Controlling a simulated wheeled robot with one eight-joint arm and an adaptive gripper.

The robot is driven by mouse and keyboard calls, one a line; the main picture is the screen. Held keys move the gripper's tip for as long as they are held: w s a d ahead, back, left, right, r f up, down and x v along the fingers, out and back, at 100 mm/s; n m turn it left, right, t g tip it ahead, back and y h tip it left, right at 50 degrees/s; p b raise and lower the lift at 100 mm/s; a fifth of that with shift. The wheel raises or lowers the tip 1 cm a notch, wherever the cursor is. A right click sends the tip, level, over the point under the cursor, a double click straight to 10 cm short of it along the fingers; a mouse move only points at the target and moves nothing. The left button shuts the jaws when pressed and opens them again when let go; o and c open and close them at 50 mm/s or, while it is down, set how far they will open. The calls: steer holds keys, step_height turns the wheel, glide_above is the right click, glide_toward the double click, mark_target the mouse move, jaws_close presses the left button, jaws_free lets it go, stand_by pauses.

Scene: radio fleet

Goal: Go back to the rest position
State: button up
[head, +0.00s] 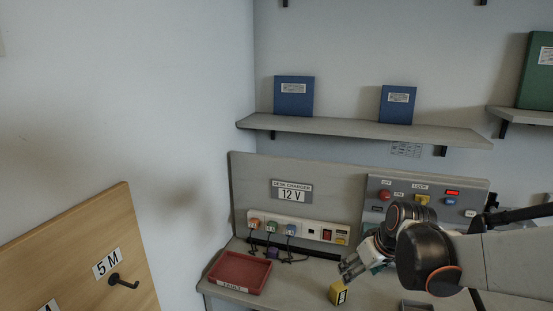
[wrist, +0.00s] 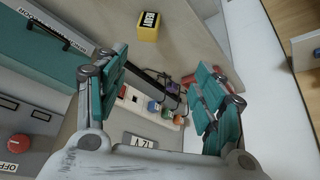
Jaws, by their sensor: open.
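My gripper (head: 352,266) is in the head view at the lower right, above the desk (head: 300,275) and in front of the charger strip. In the wrist view my gripper (wrist: 160,78) has its two teal-padded fingers spread wide, with nothing held between them. A yellow block with a dark label (head: 338,292) stands on the desk just below and in front of the fingers, apart from them. The yellow block also shows in the wrist view (wrist: 149,27), beyond the fingertips. My forearm hides part of the desk and panel at the right.
A red tray (head: 240,272) sits on the desk's left. A charger strip (head: 300,229) with plugged leads runs along the back, under a "12 V" sign (head: 292,191). A button panel (head: 425,195) is behind my arm. A shelf (head: 365,128) holds blue binders. A wooden board with a hook (head: 85,260) stands left.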

steer(key=s+a+r+m+t, duration=0.1)
steer(key=s+r+m, duration=0.1)
steer(key=s, duration=0.8)
steer(key=s+r+m+h, duration=0.1)
steer(key=s+r, duration=0.3)
steer(key=s, duration=0.6)
steer(key=shift+s+a+m+t+h, duration=0.3)
steer(key=shift+s+a+m+t, duration=0.05)
steer(key=shift+m+t, duration=0.05)
stand_by(0.7)
